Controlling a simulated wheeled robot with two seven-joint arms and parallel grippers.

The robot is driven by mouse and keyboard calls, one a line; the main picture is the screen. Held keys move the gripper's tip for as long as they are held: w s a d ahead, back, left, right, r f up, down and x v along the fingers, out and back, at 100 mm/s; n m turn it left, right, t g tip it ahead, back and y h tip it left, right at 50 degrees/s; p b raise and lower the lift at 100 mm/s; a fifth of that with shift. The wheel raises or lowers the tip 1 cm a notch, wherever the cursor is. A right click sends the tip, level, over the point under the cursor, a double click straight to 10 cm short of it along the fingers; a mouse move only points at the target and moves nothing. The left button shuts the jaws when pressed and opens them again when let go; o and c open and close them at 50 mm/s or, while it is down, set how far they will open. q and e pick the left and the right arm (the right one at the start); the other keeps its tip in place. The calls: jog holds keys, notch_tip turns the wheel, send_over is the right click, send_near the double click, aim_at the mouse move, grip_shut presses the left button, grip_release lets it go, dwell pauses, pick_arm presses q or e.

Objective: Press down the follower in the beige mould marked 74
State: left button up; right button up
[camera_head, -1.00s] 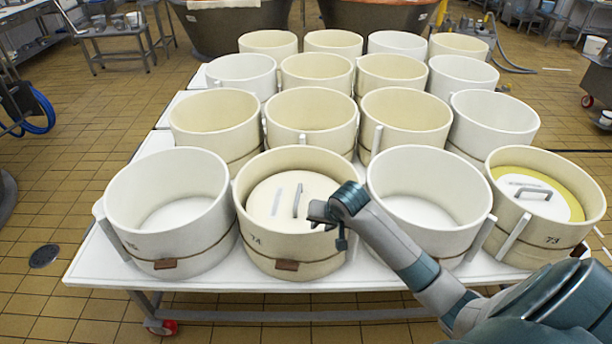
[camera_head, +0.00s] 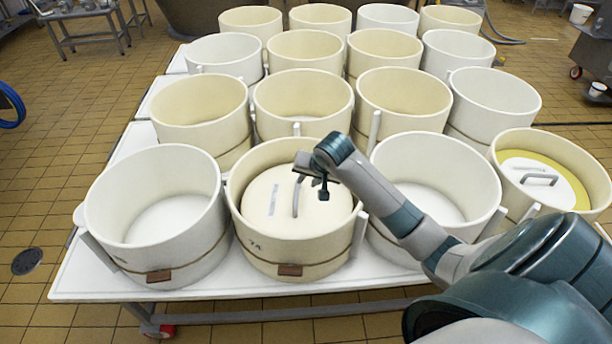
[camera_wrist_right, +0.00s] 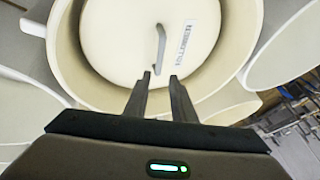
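The beige mould marked 74 (camera_head: 262,256) stands in the front row of the table in the head view. Its round cream follower (camera_head: 268,215) sits inside, below the rim, with an upright grey handle (camera_head: 297,194). The right wrist view shows the follower (camera_wrist_right: 125,40), its handle (camera_wrist_right: 160,48) and a printed label. My right gripper (camera_head: 312,178) is over the mould, near the handle in the head view. In the right wrist view its two fingers (camera_wrist_right: 159,82) are apart, with the handle just beyond their tips and nothing visible between them. My left gripper is not in view.
White moulds stand on both sides, the left one (camera_head: 160,240) and the right one (camera_head: 440,160) close by. At the right, mould 73 (camera_head: 575,150) holds a follower over yellow content. Several empty moulds fill the rows behind on the white table (camera_head: 85,285).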

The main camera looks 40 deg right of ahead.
jog(key=p, duration=0.2)
send_near(297, 192)
jog(key=x, duration=0.8)
jog(key=shift+w+f, duration=0.1)
jog(key=shift+f, duration=0.25)
jog(key=shift+x, duration=1.05)
grip_shut()
jog(key=shift+f, duration=0.25)
dwell(1.1)
